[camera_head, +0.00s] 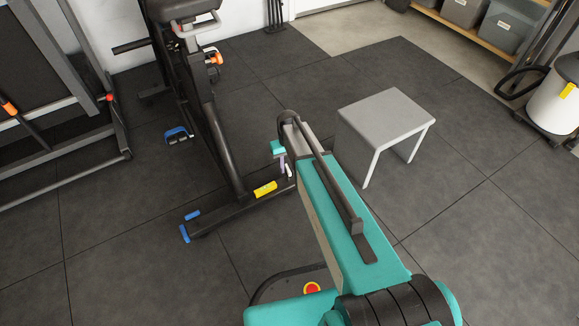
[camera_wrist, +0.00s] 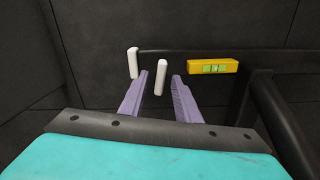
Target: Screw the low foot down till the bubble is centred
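The exercise bike's dark base bar (camera_head: 225,208) lies on the floor, with a yellow spirit level (camera_head: 265,188) on it. In the wrist view the level (camera_wrist: 213,67) shows a green vial; the bubble is too small to judge. Two white rounded pegs, one on the left (camera_wrist: 132,62) and one in the middle (camera_wrist: 162,77), stand near the bar's end; I cannot tell which belongs to the low foot. My gripper (camera_wrist: 160,75) has its purple fingers apart, with the middle peg showing between their tips. Contact is not visible. In the head view my gripper (camera_head: 281,162) is partly hidden by my arm.
A grey stool (camera_head: 385,115) stands right of my arm. Blue end pieces (camera_head: 184,233) mark the bar's left end. The front-left floor is clear.

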